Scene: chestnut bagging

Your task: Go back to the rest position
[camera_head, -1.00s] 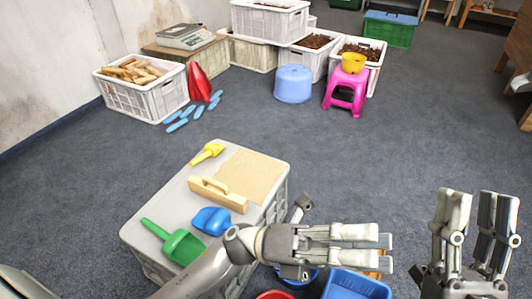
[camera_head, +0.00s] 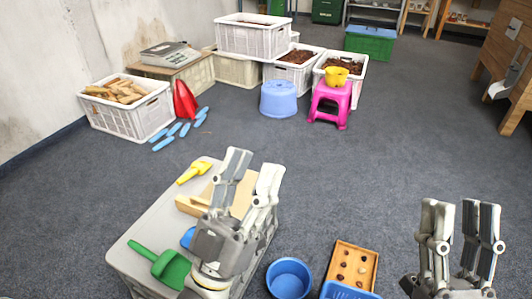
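My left gripper (camera_head: 251,172) is raised with its fingers pointing up and spread apart, empty, in front of the grey crate table (camera_head: 150,222). It hides part of the wooden tool (camera_head: 190,205) and most of the blue scoop (camera_head: 187,237) on that table. My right gripper (camera_head: 458,217) stands upright at the lower right, with its fingers apart and nothing between them.
A green scoop (camera_head: 172,268) and a yellow scoop (camera_head: 193,172) lie on the crate table. A blue bowl (camera_head: 289,280) and a wooden tray (camera_head: 341,286) with several chestnuts are at the bottom. A pink stool (camera_head: 331,104) stands further back. The middle floor is clear.

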